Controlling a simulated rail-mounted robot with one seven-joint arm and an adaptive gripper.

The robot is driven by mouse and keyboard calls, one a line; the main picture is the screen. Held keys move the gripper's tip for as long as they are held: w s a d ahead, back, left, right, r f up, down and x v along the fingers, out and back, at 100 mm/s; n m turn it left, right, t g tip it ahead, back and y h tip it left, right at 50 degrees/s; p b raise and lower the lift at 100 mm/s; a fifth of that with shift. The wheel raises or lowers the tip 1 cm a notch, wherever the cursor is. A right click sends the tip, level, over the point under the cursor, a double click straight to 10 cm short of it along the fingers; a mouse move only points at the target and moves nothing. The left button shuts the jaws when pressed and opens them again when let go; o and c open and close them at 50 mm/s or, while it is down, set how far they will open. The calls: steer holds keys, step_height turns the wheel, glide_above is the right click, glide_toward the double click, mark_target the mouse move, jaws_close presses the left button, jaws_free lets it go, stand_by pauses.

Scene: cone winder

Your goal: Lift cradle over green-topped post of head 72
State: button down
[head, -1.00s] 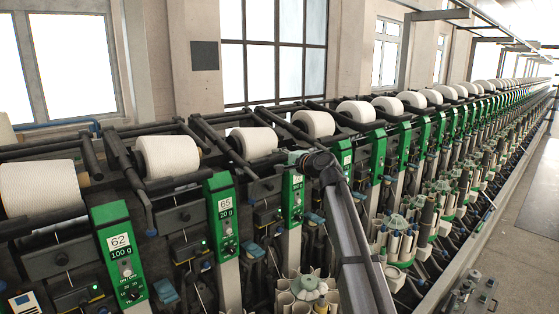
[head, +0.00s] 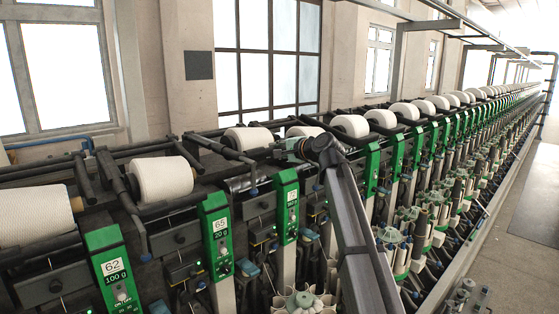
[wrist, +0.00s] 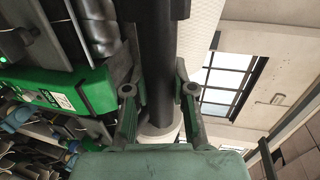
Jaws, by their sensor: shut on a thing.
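The head's post (head: 288,208) has a green top and a white label starting with 7; I cannot read the second digit surely. Its cradle (head: 230,153) is a dark frame carrying a white yarn cone (head: 248,138), raised clear of the shiny grey drum (head: 240,184). My gripper (head: 275,154) reaches in from the right at the cradle's near end. In the wrist view my gripper (wrist: 158,92) has one finger on each side of the dark cradle bar (wrist: 158,60). The bar's near contact faces are partly hidden. The green post also shows at left (wrist: 60,95).
Posts labelled 65 (head: 217,238) and 62 (head: 113,268) stand to the left, with a cone (head: 162,178) resting low in its cradle. More cones (head: 350,126) and green posts run off right. The aisle floor (head: 520,200) is clear.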

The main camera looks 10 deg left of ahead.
steer(key=shift+f, duration=0.15)
steer(key=c, duration=0.9)
jaws_free()
steer(key=shift+c, duration=0.2)
steer(key=v, duration=1.2)
